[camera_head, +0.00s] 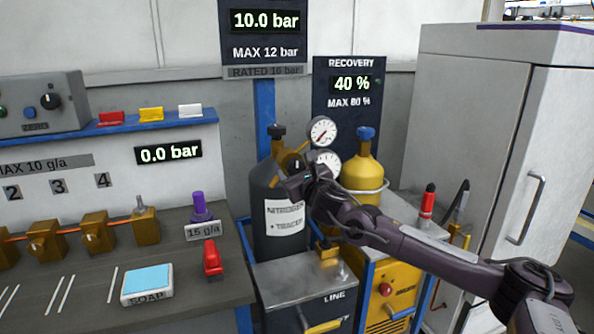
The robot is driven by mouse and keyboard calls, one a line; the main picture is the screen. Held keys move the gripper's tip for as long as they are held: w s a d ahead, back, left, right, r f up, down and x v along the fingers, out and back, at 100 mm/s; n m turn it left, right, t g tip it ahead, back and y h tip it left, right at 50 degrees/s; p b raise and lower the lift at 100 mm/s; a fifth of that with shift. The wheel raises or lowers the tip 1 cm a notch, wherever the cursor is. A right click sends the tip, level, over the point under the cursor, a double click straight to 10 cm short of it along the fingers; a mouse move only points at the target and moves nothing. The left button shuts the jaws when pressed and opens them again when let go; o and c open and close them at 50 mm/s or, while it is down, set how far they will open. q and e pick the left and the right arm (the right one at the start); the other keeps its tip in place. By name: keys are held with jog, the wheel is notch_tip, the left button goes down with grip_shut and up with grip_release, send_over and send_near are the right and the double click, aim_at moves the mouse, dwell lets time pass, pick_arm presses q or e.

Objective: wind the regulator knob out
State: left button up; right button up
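The dark nitrogen bottle (264,228) stands upright behind the workbench's right end, with a white "NITROGEN + TRACER" label and a black top knob (276,131). A brass regulator (290,156) sits near its neck, with two round gauges, an upper one (322,131) and a lower one (328,161), to its right. My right gripper (296,175) is at the regulator, in front of the bottle's shoulder. The regulator knob is mostly hidden by it, and I cannot make out the fingers or whether they grip anything. My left gripper is not in view.
A yellow bottle (362,172) with a blue valve stands right of the gauges, close to my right arm. A tall grey cabinet (462,125) is further right. The workbench (80,295) holds a soap box (147,284) and several brass valves. Displays read 10.0 bar, 0.0 bar and 40 %.

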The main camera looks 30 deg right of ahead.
aim_at(298, 171)
jog(key=shift+s+r, duration=0.1)
jog(key=shift+s, duration=0.3)
jog(key=b+v, duration=0.1)
jog(key=v, duration=0.4)
jog(key=shift+s, duration=0.2)
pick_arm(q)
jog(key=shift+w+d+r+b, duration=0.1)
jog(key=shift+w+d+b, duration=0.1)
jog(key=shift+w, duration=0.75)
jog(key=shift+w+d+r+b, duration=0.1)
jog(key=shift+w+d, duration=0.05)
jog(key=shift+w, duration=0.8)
pick_arm(e)
jog(key=shift+v, duration=0.8)
jog(key=shift+a, duration=0.1)
